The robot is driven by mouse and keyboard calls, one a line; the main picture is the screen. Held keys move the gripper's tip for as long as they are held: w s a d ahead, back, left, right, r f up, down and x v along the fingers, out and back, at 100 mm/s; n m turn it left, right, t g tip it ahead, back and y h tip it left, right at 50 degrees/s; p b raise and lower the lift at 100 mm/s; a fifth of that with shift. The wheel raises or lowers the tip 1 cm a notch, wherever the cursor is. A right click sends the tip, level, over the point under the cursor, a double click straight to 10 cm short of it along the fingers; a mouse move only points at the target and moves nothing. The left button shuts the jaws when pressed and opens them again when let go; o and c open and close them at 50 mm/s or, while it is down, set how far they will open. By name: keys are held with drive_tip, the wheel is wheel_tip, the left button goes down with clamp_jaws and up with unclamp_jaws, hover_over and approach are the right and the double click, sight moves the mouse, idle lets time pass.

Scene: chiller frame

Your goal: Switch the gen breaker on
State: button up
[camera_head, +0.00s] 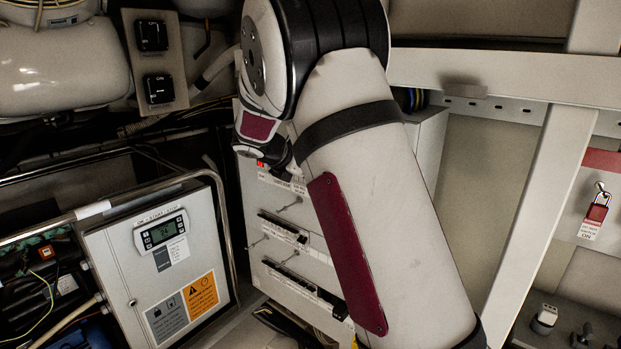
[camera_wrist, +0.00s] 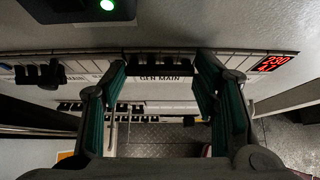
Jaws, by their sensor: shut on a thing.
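The gen breaker is a black multi-pole block (camera_wrist: 161,60) in the upper middle of the wrist view, set in a pale panel above a label reading "GEN MAIN" (camera_wrist: 166,78). My gripper (camera_wrist: 164,66) has its two green-padded fingers on either side of this breaker and is shut on it. The fingertips are at the panel face. Whether the breaker's toggle is on or off I cannot tell. In the head view my arm hides the breaker, and only a dark part of my gripper (camera_head: 279,152) shows against the panel.
A second black breaker (camera_wrist: 40,76) sits to the left in the wrist view. In the head view, a controller box (camera_head: 160,265) stands left, and a red padlock (camera_head: 597,211) hangs right.

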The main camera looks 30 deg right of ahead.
idle(0.4)
drive_tip(key=o, duration=1.2)
drive_tip(key=shift+c, duration=0.2)
drive_tip(key=v, duration=1.2)
